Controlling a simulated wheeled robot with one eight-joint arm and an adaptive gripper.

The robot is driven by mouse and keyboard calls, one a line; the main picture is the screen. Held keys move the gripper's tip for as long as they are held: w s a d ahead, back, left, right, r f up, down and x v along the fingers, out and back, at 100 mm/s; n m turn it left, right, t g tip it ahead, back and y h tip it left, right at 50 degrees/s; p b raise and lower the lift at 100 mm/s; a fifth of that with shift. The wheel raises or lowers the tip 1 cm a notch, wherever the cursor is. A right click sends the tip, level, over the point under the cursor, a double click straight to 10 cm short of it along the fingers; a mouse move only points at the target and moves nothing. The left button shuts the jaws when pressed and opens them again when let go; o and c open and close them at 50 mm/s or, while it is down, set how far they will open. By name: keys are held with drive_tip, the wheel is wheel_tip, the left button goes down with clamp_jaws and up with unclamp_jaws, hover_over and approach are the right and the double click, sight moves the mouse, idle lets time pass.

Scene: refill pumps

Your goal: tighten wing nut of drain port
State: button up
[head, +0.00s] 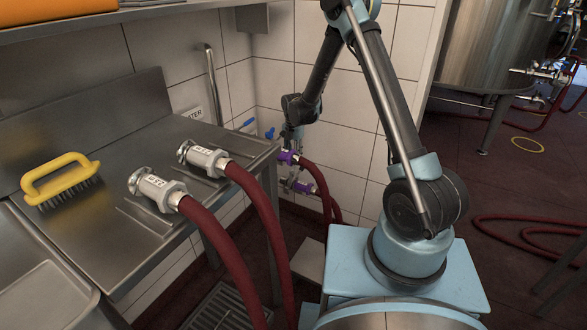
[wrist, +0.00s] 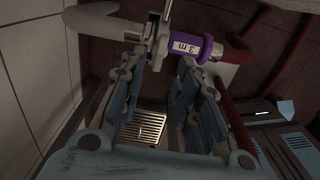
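In the head view, two purple hose fittings sit low at the tiled wall, an upper one (head: 287,157) and a lower one (head: 297,186), each with a dark red hose. My gripper (head: 289,138) is at the upper fitting. In the wrist view, a purple collar marked 3 m (wrist: 187,48) lies across the top, beside a metal clamp (wrist: 160,38) and a pale pipe (wrist: 100,22). I cannot clearly make out the wing nut on the clamp. The fingers of my gripper (wrist: 172,65) are apart, with the clamp at or just beyond their tips. Contact cannot be told.
A steel bench (head: 110,215) at left holds a yellow brush (head: 60,180) and two metal couplings (head: 155,188) (head: 202,158) with red hoses hanging over its edge. A floor grate (head: 222,308) lies below. A steel tank (head: 490,50) stands at right.

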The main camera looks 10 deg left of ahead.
sight(293, 168)
drive_tip(key=shift+f, duration=3.35)
clamp_jaws()
